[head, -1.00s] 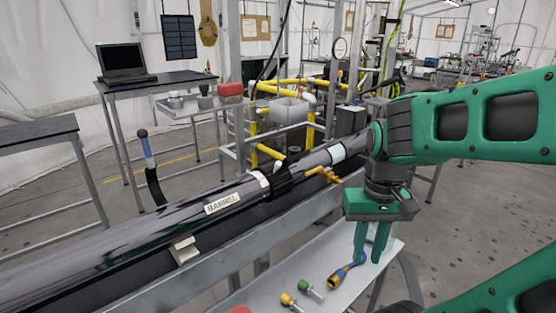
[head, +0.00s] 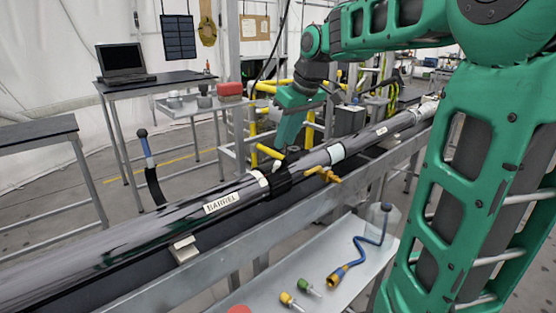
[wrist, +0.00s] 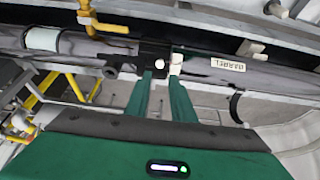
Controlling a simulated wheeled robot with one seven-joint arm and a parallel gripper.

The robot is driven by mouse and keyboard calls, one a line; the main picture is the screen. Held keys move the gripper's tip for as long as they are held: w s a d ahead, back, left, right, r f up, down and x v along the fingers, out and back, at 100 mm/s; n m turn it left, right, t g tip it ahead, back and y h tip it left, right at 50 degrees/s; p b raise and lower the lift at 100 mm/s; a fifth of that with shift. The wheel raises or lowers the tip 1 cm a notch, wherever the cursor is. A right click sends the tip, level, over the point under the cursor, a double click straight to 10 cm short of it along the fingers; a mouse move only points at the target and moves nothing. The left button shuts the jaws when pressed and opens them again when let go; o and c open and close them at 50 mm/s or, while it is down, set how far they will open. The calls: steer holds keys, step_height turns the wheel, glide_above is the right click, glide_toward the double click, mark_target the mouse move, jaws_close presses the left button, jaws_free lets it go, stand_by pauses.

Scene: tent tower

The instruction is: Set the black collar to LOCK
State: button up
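The black collar (head: 279,183) is a dark ring around the long glossy dark barrel (head: 130,235), just right of its BARREL label. A pale band sits against the collar's left side. No LOCK mark is legible. My gripper (head: 286,145) is above and behind the collar, pointing down. In the wrist view, my gripper's fingers (wrist: 161,80) are apart with nothing between them, and their tips are close to the collar (wrist: 153,50). A white round spot shows between the fingertips. I cannot tell whether the tips touch the collar.
A brass valve (head: 325,174) sticks out just right of the collar. A grey tray (head: 340,285) in front holds a blue hose (head: 372,248) and small yellow and green fittings. Yellow rails (head: 268,88) stand behind the barrel. My arm covers the right side.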

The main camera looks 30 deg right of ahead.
mark_target(278, 161)
steer(key=x, duration=0.8)
steer(key=shift+f, duration=0.25)
steer(key=shift+c, duration=0.2)
jaws_close()
